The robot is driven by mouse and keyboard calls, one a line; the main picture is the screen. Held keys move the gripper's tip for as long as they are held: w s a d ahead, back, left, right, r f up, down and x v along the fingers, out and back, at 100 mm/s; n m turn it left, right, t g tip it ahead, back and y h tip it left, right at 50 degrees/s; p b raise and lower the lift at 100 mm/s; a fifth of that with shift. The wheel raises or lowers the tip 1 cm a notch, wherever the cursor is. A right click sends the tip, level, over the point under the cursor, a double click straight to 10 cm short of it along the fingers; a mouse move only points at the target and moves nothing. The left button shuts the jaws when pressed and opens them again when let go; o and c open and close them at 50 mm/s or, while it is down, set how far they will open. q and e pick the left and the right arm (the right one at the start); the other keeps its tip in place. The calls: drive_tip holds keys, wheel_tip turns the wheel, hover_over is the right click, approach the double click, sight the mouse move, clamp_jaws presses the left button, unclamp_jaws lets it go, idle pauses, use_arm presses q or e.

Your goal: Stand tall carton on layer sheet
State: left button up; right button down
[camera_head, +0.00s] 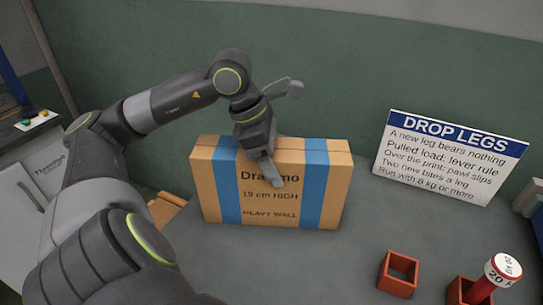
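A cardboard carton (334,190) with two blue bands and printed text stands upright on the grey surface in the middle of the head view. My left gripper (268,175) reaches down in front of the carton's upper front face and covers part of its print. I cannot tell whether its fingers are open or shut, or whether they touch the carton. My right gripper is out of view. I cannot make out a layer sheet for certain; a flat brown piece (163,212) lies partly hidden behind my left arm.
A "DROP LEGS" sign (447,158) stands at the back right. A small open red box (398,273) and a red cylinder with a white top (503,268) in another red box are at the front right. The grey surface between carton and boxes is clear.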

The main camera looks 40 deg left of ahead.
use_arm(q)
drive_tip(key=c, duration=1.5)
